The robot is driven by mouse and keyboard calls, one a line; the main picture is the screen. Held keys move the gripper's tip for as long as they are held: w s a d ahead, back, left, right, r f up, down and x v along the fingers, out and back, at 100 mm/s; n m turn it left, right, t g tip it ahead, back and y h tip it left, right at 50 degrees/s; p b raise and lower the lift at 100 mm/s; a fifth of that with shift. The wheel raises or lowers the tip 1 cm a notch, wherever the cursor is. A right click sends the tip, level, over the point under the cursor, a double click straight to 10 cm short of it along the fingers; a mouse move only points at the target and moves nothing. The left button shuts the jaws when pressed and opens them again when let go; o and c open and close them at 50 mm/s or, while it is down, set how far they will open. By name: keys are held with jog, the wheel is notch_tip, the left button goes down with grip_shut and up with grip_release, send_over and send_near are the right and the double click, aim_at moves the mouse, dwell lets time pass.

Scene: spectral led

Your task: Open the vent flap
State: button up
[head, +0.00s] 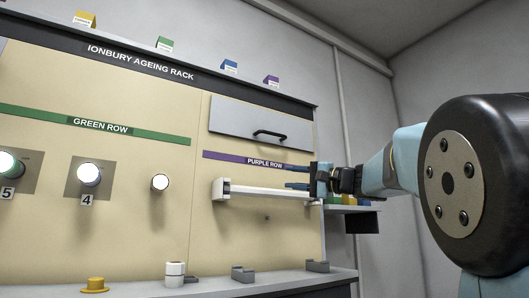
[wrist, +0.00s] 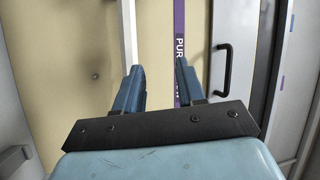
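The vent flap looks to be the grey panel (head: 235,118) at the upper right of the rack, lying flat against its face; the wrist view shows it at right (wrist: 216,22). A black bar handle (head: 269,133) is on it, also in the wrist view (wrist: 222,70). My gripper (head: 289,177) is below and right of the handle, in front of the rack's right part. In the wrist view my gripper (wrist: 160,72) has its two blue fingers apart with nothing between them. The handle is outside the fingers, right of the right one.
A white bar fixture (head: 265,191) runs close to my gripper, overlapped by the left finger in the wrist view. The purple row strip (head: 228,157) lies between flap and bar. A small side shelf (head: 345,209) with coloured items is at right. Grey holders stand on the ledge (head: 210,286).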

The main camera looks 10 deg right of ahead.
aim_at(276, 135)
jog(key=w+d+r+t+y, duration=0.2)
jog(key=d+r+t+y, duration=0.1)
jog(key=d+r, duration=0.5)
jog(key=x, duration=1.4)
jog(key=shift+s+a+r, duration=0.15)
jog(key=shift+a+r, duration=0.1)
jog(key=shift+a, duration=0.3)
grip_shut()
jog(key=shift+f, duration=0.1)
